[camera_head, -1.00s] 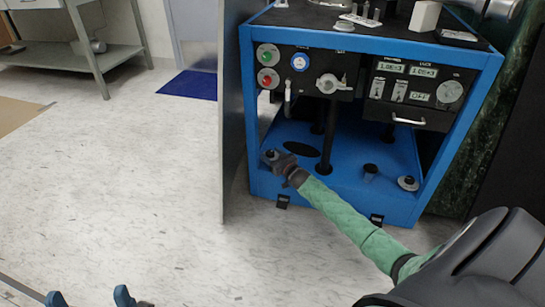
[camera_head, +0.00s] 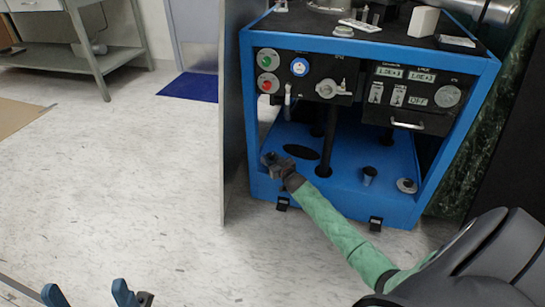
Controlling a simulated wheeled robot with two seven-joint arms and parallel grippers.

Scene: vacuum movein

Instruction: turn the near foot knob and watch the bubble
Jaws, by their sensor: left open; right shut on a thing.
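A blue-framed machine (camera_head: 340,203) stands at right centre, with an open lower shelf. My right gripper (camera_head: 272,161), on the green-sleeved arm from the lower right, is shut at the shelf's front left corner on a small dark foot knob, mostly hidden by the jaws. A similar foot knob (camera_head: 406,184) on a pale disc sits at the shelf's right. My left gripper (camera_head: 87,294) is open and empty at the bottom left, far from the machine. I cannot make out a level bubble.
A control panel (camera_head: 352,88) with buttons, dials and displays is above the shelf. A dark post (camera_head: 326,150) and a short dark cylinder (camera_head: 369,174) stand on the shelf. A grey partition (camera_head: 234,120) borders the machine's left.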

